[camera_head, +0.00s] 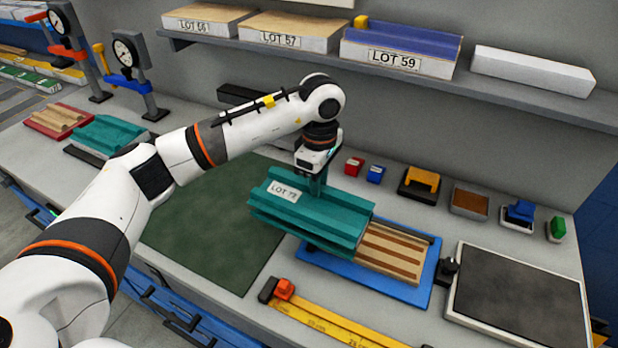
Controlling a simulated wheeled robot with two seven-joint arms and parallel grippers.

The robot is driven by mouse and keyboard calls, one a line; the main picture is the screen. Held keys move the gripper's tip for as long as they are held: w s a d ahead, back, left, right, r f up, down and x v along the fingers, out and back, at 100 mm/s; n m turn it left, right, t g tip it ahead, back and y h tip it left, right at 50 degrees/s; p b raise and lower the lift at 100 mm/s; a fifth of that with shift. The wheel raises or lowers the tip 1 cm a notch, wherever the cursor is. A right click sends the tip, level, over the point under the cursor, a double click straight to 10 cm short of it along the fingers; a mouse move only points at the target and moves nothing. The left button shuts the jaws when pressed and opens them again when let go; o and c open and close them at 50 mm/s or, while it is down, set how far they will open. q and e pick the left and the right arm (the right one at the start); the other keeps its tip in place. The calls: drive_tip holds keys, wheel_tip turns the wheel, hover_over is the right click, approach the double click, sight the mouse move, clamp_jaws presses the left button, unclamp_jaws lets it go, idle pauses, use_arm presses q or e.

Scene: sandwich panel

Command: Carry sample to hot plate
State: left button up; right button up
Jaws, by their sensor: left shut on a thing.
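A teal ribbed block (325,215) with a white label that seems to read LOT 77 or similar is at the middle of the bench; it looks like the sample. My left gripper (318,182) comes down from above and is shut on the block near its back edge; the fingertips are partly hidden. The block overlaps a blue tray (345,272) holding a striped tan panel (398,252); I cannot tell whether it touches them. A dark flat plate with a pale rim (518,298), likely the hot plate, lies at the right, apart from the block. My right gripper is not in view.
A green mat (215,220) lies left of the block. A yellow ruler (335,322) lies in front. Small red (354,166) and blue (375,174) blocks and several tools stand along the back wall. A shelf (400,78) with labelled boxes hangs above. Dial gauges (130,55) stand at left.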

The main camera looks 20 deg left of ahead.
sight(339, 191)
use_arm(q)
drive_tip(key=shift+d, duration=2.25)
drive_tip(key=d+b, duration=0.3)
drive_tip(key=d, duration=1.1)
drive_tip(key=shift+w+d, duration=0.15)
drive_tip(key=shift+w, duration=0.05)
drive_tip(key=d, duration=1.4)
drive_tip(key=shift+w+d+r+b, duration=0.1)
drive_tip(key=shift+w+d+b, duration=0.05)
drive_tip(key=shift+b, duration=0.2)
idle(0.4)
